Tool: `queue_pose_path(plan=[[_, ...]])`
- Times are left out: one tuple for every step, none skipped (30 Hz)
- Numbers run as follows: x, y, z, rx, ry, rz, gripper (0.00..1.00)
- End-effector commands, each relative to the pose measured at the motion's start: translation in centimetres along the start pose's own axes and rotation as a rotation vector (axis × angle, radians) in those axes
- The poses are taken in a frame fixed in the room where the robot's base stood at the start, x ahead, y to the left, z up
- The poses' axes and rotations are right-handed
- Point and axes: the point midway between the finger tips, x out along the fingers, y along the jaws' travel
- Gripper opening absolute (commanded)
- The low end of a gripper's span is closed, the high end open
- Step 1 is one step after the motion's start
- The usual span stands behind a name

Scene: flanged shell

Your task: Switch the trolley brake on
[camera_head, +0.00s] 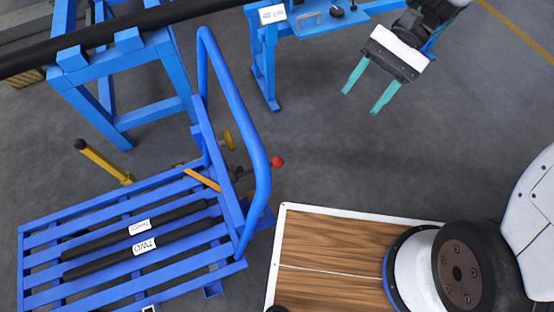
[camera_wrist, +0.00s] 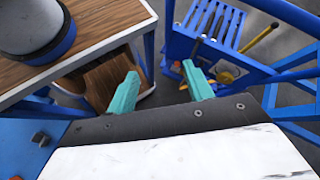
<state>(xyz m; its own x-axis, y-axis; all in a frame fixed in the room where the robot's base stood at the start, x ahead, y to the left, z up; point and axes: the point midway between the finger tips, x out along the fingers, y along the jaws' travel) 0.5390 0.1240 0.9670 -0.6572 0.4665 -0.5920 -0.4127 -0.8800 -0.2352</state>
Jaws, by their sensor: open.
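The blue trolley (camera_head: 120,250) has a slatted deck and a tall looped handle (camera_head: 238,115); its deck also shows in the wrist view (camera_wrist: 228,18). A red knob (camera_head: 277,162) on a short dark rod sticks out at the handle end, low beside the handle. A yellow post with a black top (camera_head: 103,163) stands at the deck's far edge. I cannot tell for certain which one is the brake, or its setting. My gripper (camera_head: 360,102) is open and empty, up and right of the trolley, apart from it. Its teal fingers also show in the wrist view (camera_wrist: 160,72).
Two dark bars (camera_head: 140,238) with white labels lie on the deck. A blue stand (camera_head: 130,75) carries a long black bar behind the trolley. A blue bench (camera_head: 320,20) stands at the top. My wood-topped base (camera_head: 330,255) is near the trolley. Grey floor between is clear.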

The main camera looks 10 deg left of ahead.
Motion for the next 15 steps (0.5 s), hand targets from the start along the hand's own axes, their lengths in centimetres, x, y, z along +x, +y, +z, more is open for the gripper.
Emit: queue_pose_path(plan=[[1.3, -0.7, -1.6, 0.036, -0.064, -0.015, 0.51], [2.0, -1.1, -2.4, 0.057, -0.096, -0.026, 0.51], [2.9, -1.6, -3.4, 0.084, -0.137, -0.041, 0.51], [3.6, -2.0, -4.2, 0.107, -0.170, -0.053, 0.51], [4.4, -2.3, -5.0, 0.130, -0.202, -0.064, 0.51], [5.4, -2.7, -6.1, 0.160, -0.242, -0.079, 0.51], [6.2, -2.9, -6.9, 0.183, -0.272, -0.090, 0.51], [7.0, -3.2, -7.7, 0.207, -0.301, -0.101, 0.51], [8.2, -3.4, -8.8, 0.239, -0.341, -0.116, 0.51], [9.1, -3.6, -9.6, 0.264, -0.369, -0.127, 0.51], [10.1, -3.8, -10.4, 0.288, -0.396, -0.136, 0.51], [11.3, -3.9, -11.4, 0.322, -0.432, -0.150, 0.51], [12.2, -3.9, -12.2, 0.346, -0.457, -0.160, 0.51], [13.1, -4.0, -12.8, 0.369, -0.480, -0.170, 0.51], [14.2, -3.9, -13.7, 0.398, -0.508, -0.181, 0.51]])
